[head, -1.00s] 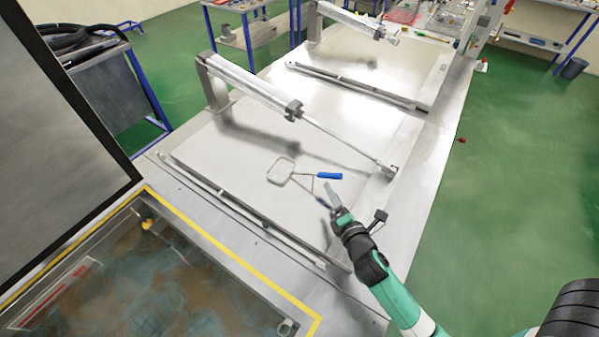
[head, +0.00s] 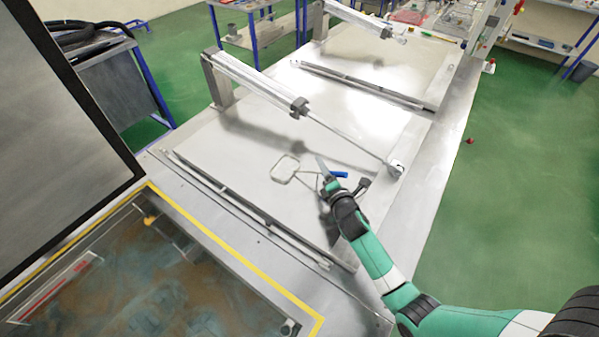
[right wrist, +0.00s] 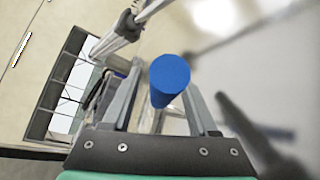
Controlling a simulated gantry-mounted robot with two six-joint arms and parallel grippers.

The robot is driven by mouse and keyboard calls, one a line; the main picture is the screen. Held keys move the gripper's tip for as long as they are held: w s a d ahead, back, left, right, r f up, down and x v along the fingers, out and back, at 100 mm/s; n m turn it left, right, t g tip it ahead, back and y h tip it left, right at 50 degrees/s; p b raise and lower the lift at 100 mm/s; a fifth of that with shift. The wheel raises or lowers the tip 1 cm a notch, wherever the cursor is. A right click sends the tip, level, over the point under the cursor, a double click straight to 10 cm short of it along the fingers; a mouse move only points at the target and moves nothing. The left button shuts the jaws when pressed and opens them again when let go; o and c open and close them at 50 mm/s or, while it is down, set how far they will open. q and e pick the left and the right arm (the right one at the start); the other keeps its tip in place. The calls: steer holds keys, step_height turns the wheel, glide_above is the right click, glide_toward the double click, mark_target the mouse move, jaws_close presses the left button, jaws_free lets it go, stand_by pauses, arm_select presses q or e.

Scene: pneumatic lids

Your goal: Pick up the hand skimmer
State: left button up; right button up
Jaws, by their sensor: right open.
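The hand skimmer lies on the pale metal lid panel, with a wire frame (head: 285,168) and a blue handle (head: 340,174) pointing right. My right gripper (head: 323,168) is at the handle and partly covers the skimmer's middle. In the right wrist view, the blue handle (right wrist: 169,78) appears end-on between the two spread fingers of my right gripper (right wrist: 160,85). The gripper is open, and I cannot tell whether either finger touches the handle. My left gripper is not in view.
A pneumatic cylinder (head: 255,84) with a thin rod runs across the panel just beyond the skimmer, its end at a bracket (head: 395,169). A yellow-edged open tank (head: 140,275) is at lower left. A raised dark lid (head: 60,110) stands at left.

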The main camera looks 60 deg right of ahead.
steer(key=shift+w+d+f, duration=0.1)
steer(key=shift+w+d, duration=0.15)
jaws_close()
stand_by(0.3)
